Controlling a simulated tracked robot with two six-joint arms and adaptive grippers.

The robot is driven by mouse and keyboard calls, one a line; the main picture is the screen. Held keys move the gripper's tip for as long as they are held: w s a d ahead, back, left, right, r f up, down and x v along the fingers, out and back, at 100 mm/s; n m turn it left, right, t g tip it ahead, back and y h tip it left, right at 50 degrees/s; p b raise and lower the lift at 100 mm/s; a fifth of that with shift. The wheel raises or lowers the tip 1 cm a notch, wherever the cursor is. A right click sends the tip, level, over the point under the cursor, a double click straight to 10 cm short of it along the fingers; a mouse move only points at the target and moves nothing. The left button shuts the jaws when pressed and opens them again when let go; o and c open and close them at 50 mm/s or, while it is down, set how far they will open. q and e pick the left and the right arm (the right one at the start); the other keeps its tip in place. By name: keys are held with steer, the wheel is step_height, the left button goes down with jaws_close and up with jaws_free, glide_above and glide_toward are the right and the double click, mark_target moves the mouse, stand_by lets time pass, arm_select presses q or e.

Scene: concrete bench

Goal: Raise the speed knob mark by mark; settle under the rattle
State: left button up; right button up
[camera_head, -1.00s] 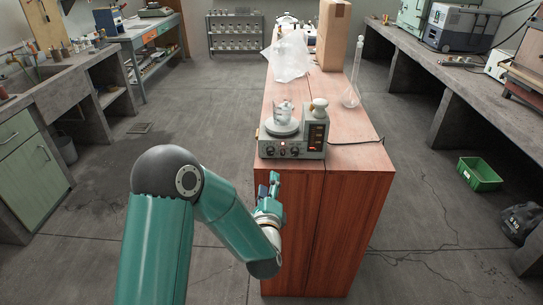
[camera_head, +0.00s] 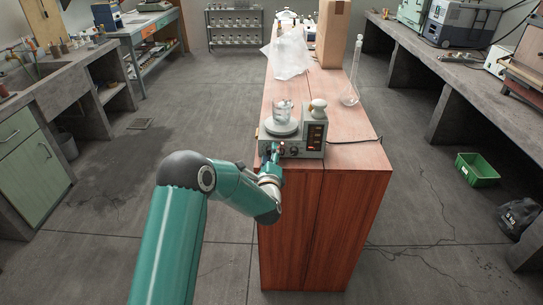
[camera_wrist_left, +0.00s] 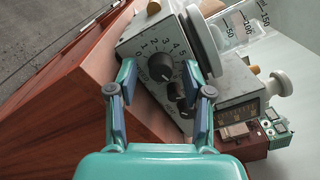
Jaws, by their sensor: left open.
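The grey stirrer unit (camera_head: 312,148) stands on the near end of the reddish wooden bench, with a glass beaker (camera_head: 283,110) on its round plate (camera_head: 281,127). In the left wrist view, a black knob (camera_wrist_left: 160,67) sits on a numbered dial on the unit's front, with more dark knobs (camera_wrist_left: 175,91) beside it. My left gripper (camera_wrist_left: 158,70) is open, its two fingers apart on either side of the numbered knob; I cannot tell if they touch it. In the head view, this gripper (camera_head: 272,156) covers the left part of the front panel. My right gripper is not in view.
A white knobbed object (camera_head: 318,107) sits at the unit's back right. A cable (camera_head: 355,140) runs off right.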

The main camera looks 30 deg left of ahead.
arm_select(q)
jaws_close()
steer(key=shift+d, duration=0.2)
steer(key=shift+a, duration=0.15)
